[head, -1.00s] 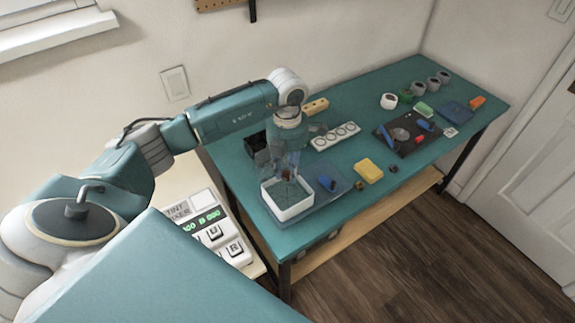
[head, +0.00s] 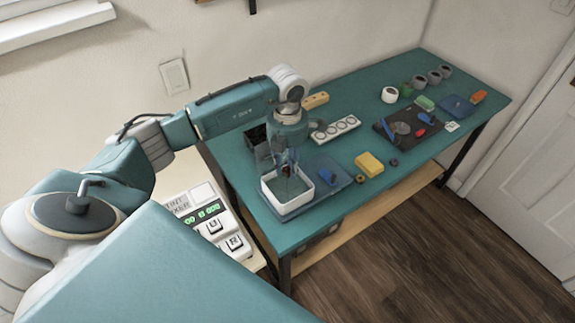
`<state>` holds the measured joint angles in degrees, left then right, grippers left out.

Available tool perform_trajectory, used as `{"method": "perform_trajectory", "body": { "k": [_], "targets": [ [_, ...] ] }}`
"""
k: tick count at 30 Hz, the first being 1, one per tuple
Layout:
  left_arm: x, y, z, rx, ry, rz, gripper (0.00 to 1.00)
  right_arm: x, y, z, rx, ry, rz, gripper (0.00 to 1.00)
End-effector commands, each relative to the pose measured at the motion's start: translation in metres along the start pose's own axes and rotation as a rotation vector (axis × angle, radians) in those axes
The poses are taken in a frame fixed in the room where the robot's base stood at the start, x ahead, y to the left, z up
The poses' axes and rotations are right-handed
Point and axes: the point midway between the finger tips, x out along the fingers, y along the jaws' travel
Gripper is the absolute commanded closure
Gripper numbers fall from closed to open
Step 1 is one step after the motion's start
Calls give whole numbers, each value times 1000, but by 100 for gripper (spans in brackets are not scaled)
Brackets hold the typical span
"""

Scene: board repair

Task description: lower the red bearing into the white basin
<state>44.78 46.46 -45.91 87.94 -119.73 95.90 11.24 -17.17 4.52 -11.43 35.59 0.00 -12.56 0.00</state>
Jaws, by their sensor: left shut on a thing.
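My left gripper (head: 289,168) reaches down from the end of my left arm over the white basin (head: 289,207). It is shut on the red bearing (head: 287,171), a small dark reddish thing mostly hidden by the fingers. The bearing is over the basin's opening, near its far side; I cannot tell whether it touches the inside. My right gripper does not show.
A blue part (head: 327,176) lies close right of the basin. A yellow sponge-like block (head: 369,164), a white strip with round holes (head: 336,129) and a dark box (head: 257,142) are near. A dark board (head: 405,126) lies farther right. The table's front middle is clear.

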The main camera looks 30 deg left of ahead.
Motion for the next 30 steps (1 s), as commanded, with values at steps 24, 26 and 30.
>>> {"method": "perform_trajectory", "body": {
  "k": [24, 26, 30],
  "targets": [
    [43, 0, 0, -1, 1, 0, 99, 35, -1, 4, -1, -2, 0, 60],
    [46, 0, 0, -1, 1, 0, 99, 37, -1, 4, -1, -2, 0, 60],
    [47, 0, 0, -1, 0, 0, 99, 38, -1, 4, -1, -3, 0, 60]
  ]
}}
